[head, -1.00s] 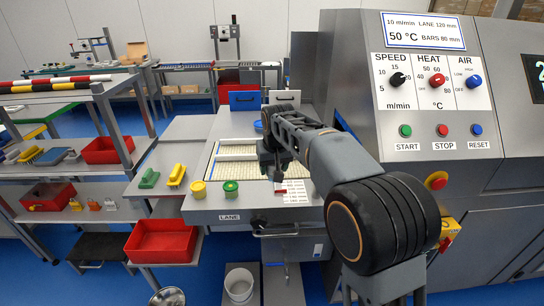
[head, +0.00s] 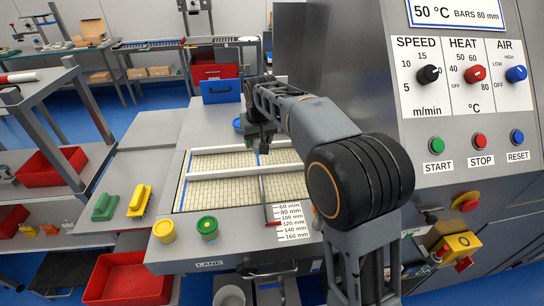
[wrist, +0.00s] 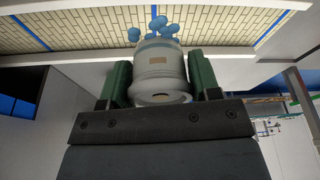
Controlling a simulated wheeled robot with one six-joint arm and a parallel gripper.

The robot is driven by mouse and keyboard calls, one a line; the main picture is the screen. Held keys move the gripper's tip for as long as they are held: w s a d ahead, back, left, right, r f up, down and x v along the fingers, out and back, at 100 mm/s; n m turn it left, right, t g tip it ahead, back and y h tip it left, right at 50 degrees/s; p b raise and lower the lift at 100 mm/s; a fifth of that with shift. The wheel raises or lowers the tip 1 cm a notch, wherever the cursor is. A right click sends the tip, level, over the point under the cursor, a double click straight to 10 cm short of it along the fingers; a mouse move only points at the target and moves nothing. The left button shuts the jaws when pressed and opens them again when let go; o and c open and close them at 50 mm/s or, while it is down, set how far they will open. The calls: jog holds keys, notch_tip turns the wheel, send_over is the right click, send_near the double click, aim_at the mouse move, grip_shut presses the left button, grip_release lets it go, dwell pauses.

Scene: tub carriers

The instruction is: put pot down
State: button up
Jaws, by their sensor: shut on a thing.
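My gripper (head: 262,142) hangs over the lane (head: 222,170), a belt of pale slats behind the printed length scale, in the head view. In the wrist view its two green fingers (wrist: 161,85) are shut on a grey, see-through pot (wrist: 158,70), one finger on each side. Several blue rounded shapes (wrist: 155,28) show at the pot's far end; I cannot tell if they belong to it. The pot cannot be made out in the head view. Whether it touches the belt is unclear.
White rails (head: 240,171) cross the lane. The control panel (head: 455,90) is close on the right. A red tub (head: 128,279) sits low at the left. The belt's left part looks clear.

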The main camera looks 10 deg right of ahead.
jog(key=w+d+f+p, duration=0.1)
jog(key=w+d+f, duration=0.2)
jog(key=d, duration=0.3)
send_near(289, 161)
jog(key=shift+w+a+f+p, duration=0.45)
jog(key=shift+a+f, duration=0.2)
jog(key=shift+a, duration=0.15)
jog(key=shift+w+d+f, duration=0.2)
jog(key=shift+d+f, duration=0.25)
jog(key=shift+f, duration=0.15)
jog(key=f, duration=0.3)
jog(key=shift+w+d+p, duration=0.1)
jog(key=shift+d+p, duration=0.15)
jog(key=shift+p, duration=0.05)
jog(key=shift+f, duration=0.4)
